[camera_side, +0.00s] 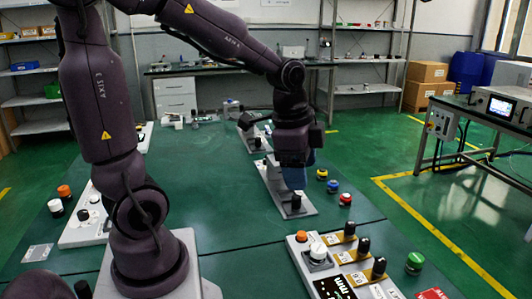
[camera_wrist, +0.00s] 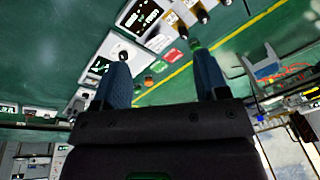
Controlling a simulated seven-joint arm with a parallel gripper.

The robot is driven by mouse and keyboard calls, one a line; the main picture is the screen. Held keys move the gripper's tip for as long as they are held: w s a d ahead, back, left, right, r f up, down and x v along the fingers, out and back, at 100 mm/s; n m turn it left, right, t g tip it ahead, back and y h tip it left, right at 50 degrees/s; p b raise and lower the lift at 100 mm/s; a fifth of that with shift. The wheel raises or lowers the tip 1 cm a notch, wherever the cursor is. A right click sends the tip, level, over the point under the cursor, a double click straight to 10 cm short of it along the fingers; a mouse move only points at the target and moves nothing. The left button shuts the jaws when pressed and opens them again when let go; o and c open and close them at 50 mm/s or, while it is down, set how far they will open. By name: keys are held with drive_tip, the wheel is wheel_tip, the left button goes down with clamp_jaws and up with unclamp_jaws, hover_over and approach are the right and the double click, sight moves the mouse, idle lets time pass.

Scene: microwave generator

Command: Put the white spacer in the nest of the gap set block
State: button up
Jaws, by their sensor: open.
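My gripper (camera_side: 293,181) has blue fingers and points down above a long light grey panel (camera_side: 272,183) with a black knob (camera_side: 296,201) at its near end. In the wrist view my gripper (camera_wrist: 160,62) shows its two fingers wide apart with nothing between them. I cannot tell for sure which thing is the white spacer or which is the gap set block. A white round piece (camera_side: 318,250) stands on the near right panel (camera_side: 303,262).
Yellow (camera_side: 322,174), blue (camera_side: 333,186), red (camera_side: 345,199) and green (camera_side: 415,262) buttons stand along the right side. Black knobs (camera_side: 362,246) rise from the near right panel. The middle of the green table (camera_side: 225,185) is clear.

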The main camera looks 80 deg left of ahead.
drive_tip(key=s+d+r+n+t, duration=0.3)
drive_tip(key=s+d+r+n, duration=0.1)
drive_tip(key=s+r+n, duration=0.2)
drive_tip(key=shift+s+d+n, duration=0.3)
drive_tip(key=shift+s+n, duration=0.2)
drive_tip(key=shift+s, duration=0.65)
drive_tip(key=shift+r, duration=0.1)
idle(1.0)
